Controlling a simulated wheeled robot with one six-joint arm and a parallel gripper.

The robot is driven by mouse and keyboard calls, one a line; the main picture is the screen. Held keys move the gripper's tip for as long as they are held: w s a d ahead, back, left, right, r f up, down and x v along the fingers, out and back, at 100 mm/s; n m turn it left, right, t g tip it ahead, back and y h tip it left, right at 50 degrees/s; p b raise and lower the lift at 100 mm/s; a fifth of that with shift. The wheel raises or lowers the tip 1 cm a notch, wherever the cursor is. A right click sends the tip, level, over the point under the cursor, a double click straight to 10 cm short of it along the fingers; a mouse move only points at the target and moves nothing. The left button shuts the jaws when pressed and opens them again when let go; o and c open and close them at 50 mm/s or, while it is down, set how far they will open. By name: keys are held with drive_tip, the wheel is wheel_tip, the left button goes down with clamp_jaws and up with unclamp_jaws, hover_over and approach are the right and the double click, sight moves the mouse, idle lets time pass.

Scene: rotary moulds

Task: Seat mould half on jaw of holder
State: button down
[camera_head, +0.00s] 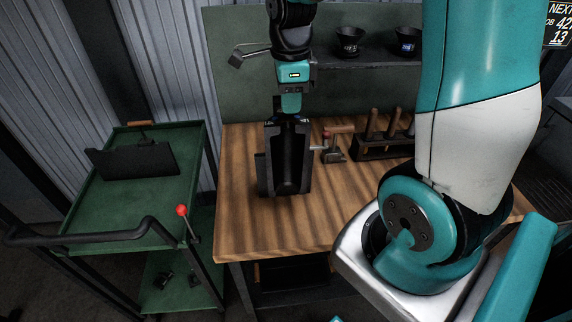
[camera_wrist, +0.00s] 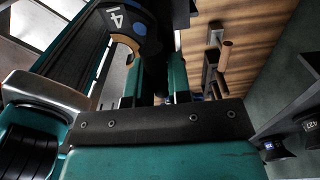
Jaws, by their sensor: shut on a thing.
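A tall black mould half (camera_head: 287,158), with a long rounded hollow facing the camera, stands upright at the bench's left part in the head view. My gripper (camera_head: 291,116) points down at its top edge and is shut on it. The fingertips are largely hidden there. In the wrist view my gripper (camera_wrist: 165,85) shows with a dark piece marked with a number (camera_wrist: 126,22) beyond it. A black plate juts out low on the mould's left; I cannot tell whether it belongs to the holder. The holder's jaw and any contact with it cannot be made out.
A small clamp with a wooden handle (camera_head: 334,150) stands close right of the mould half. A dark rack of wooden handles (camera_head: 384,148) is farther right. A green cart (camera_head: 110,205) at left carries a dark plate (camera_head: 133,161). The wooden bench (camera_head: 240,225) is clear in front.

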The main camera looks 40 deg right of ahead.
drive_tip(key=shift+r, duration=0.25)
drive_tip(key=shift+r+p, duration=2.8)
drive_tip(key=shift+r, duration=0.1)
